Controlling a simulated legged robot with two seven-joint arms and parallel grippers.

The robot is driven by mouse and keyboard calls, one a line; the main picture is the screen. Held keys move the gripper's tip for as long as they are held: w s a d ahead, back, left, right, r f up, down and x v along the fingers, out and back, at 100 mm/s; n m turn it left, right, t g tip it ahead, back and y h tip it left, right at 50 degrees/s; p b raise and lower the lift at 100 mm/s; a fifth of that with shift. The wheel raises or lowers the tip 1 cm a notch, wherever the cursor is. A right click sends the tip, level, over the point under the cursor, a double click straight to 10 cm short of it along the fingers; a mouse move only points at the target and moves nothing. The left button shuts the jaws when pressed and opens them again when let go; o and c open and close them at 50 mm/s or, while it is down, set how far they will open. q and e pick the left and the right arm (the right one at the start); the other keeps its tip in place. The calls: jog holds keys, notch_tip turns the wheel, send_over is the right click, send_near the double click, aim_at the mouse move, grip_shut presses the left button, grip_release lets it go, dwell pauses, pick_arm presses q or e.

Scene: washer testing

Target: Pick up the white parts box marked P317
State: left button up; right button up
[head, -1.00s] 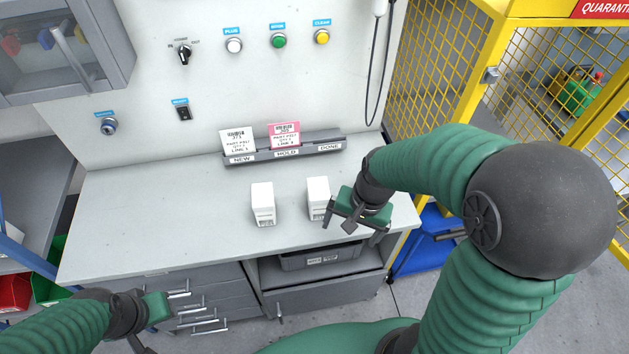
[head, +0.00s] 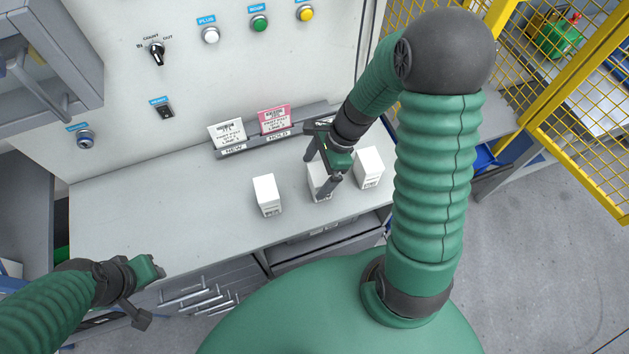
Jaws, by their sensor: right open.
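Three small white boxes stand upright in a row on the grey bench: a left box (head: 267,195), a middle box (head: 317,176) and a right box (head: 369,168). Their printed labels are too small to read, so I cannot tell which is P317. My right gripper (head: 319,168) is open above and around the middle box, with its fingers on either side in the picture; contact is unclear. It hides part of that box. My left gripper (head: 150,270) is at the bench's front edge at lower left, away from the boxes; its jaw state is unclear.
A card rack (head: 240,150) holds a white card (head: 226,132) and a pink card (head: 274,120) behind the boxes. The bench top (head: 160,210) is clear on the left. Drawers are below, and a yellow mesh cage (head: 575,130) stands at right.

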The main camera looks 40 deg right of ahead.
aim_at(310, 188)
jog(key=f, duration=0.4)
jog(key=shift+s+d, duration=0.15)
jog(key=shift+d, duration=0.05)
jog(key=shift+w+d+f, duration=0.2)
jog(key=shift+d, duration=0.05)
jog(key=shift+a, duration=0.15)
jog(key=shift+c, duration=0.4)
jog(key=shift+a+r, duration=0.15)
jog(key=shift+a, duration=0.35)
jog(key=c, duration=0.5)
jog(key=shift+a+r, duration=0.1)
jog(key=shift+a, duration=0.05)
jog(key=c, duration=0.4)
jog(key=shift+d, duration=0.3)
jog(key=c, duration=0.6)
pick_arm(q)
jog(key=shift+s+d+r, duration=0.2)
jog(key=shift+s+d, duration=0.25)
jog(key=shift+d, duration=0.35)
pick_arm(e)
jog(key=shift+s+d, duration=0.1)
jog(key=shift+d, duration=0.1)
jog(key=shift+c, duration=0.5)
